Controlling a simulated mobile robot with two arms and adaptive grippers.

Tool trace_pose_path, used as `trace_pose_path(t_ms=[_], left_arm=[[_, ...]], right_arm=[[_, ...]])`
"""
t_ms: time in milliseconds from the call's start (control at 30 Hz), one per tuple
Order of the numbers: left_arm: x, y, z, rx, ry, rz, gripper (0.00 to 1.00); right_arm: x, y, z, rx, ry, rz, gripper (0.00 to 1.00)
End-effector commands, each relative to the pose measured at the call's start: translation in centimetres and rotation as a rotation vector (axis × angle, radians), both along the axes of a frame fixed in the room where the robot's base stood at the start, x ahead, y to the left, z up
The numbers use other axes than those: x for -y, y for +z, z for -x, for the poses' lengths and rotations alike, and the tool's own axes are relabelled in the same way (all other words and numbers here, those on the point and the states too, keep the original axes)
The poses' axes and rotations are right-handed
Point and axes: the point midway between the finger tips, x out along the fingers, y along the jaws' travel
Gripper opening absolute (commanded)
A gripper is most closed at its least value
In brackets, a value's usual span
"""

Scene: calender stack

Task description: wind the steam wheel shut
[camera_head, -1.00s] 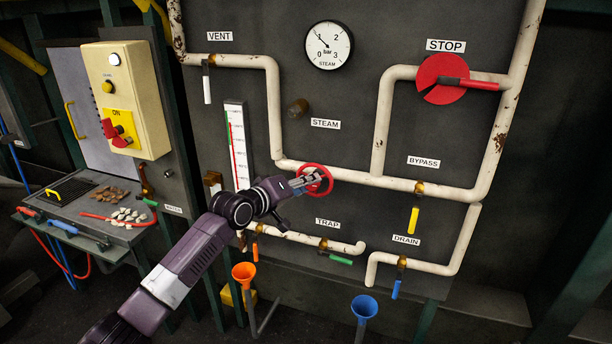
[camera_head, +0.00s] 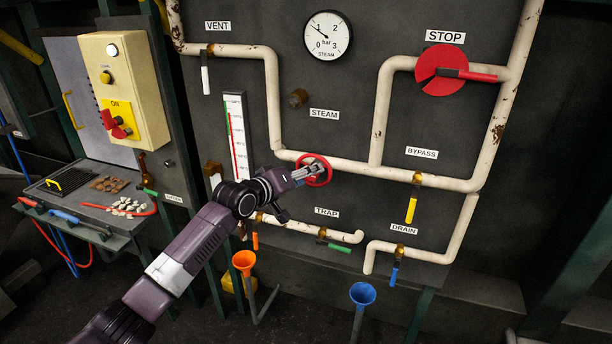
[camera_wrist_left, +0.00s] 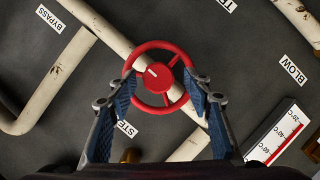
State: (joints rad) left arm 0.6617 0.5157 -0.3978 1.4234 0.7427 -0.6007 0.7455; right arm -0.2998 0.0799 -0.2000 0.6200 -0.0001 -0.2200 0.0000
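The red steam wheel (camera_head: 328,166) sits on the pipe below the STEAM label. My left gripper (camera_head: 312,172) is in front of it. In the left wrist view, the wheel (camera_wrist_left: 157,77) shows its spokes and a hub with a white mark. The blue-padded fingers of the left gripper (camera_wrist_left: 162,88) are spread apart, one at each side of the wheel. Their tips overlap the lower left and lower right of the rim; I cannot tell whether they press on it. My right gripper is not in view.
The steam gauge (camera_head: 328,36) has its needle to the upper left. A red STOP disc (camera_head: 437,75), a yellow bypass handle (camera_head: 411,210) and pipes share the panel. An orange funnel (camera_head: 243,261) and blue funnel (camera_head: 363,294) stand below. A bench (camera_head: 85,203) is at left.

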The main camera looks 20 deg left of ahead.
Motion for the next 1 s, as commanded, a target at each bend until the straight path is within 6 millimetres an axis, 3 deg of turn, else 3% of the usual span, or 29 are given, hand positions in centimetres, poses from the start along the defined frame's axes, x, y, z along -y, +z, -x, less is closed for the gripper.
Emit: trace_pose_path(t_ms=[367,1000], left_arm=[[-0.3,0.4,0.7,0.004,0.001,0.002,0.46],[-3.2,2.9,9.7,0.001,0.001,0.0,0.46]], right_arm=[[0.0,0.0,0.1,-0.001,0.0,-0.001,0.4],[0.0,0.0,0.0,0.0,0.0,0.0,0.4]])
